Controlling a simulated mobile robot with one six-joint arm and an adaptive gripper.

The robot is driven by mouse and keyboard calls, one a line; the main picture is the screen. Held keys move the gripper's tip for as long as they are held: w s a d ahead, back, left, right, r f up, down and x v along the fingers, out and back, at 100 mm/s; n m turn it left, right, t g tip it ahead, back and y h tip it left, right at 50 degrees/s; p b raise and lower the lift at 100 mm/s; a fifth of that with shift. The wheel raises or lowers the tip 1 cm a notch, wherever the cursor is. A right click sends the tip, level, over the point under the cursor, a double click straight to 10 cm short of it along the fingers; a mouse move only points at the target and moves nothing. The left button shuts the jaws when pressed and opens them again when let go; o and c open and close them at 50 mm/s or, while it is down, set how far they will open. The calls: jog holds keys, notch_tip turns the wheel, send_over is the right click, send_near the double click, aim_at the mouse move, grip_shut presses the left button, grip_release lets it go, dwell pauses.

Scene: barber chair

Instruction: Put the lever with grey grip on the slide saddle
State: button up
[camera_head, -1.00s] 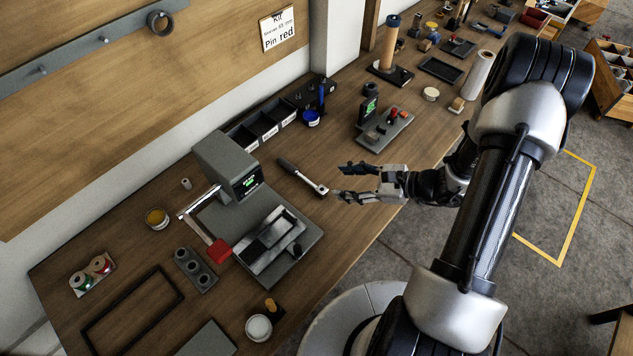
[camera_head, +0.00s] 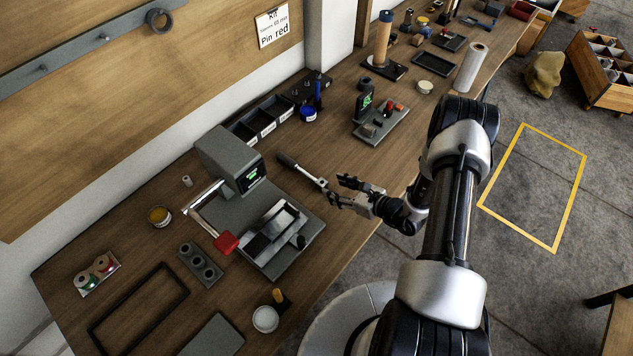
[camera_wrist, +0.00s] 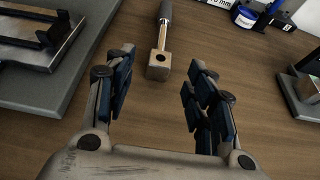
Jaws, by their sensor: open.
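The lever with grey grip (camera_head: 300,170) lies on the wooden bench to the right of the grey machine. Its dark grip points up-left, and its square metal head with a hole is nearest my gripper. My gripper (camera_head: 338,190) is open and empty, apart from the lever. In the wrist view my gripper (camera_wrist: 156,82) has its fingers spread either side. The slide saddle seems to be the metal part (camera_head: 272,232) on the machine's base plate.
The grey machine (camera_head: 222,155) with a lit screen and red-handled arm (camera_head: 226,242) stands left of the lever. A fixture plate (camera_head: 385,125) stands beyond my gripper. Black bins (camera_head: 256,125) and a blue tub (camera_head: 308,114) line the wall. Bare bench surrounds the lever.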

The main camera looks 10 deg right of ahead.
aim_at(322, 182)
jog(key=b+x, duration=0.1)
jog(key=x, duration=0.5)
jog(key=shift+w+a, duration=0.15)
jog(key=shift+w, duration=0.05)
grip_shut()
dwell(0.5)
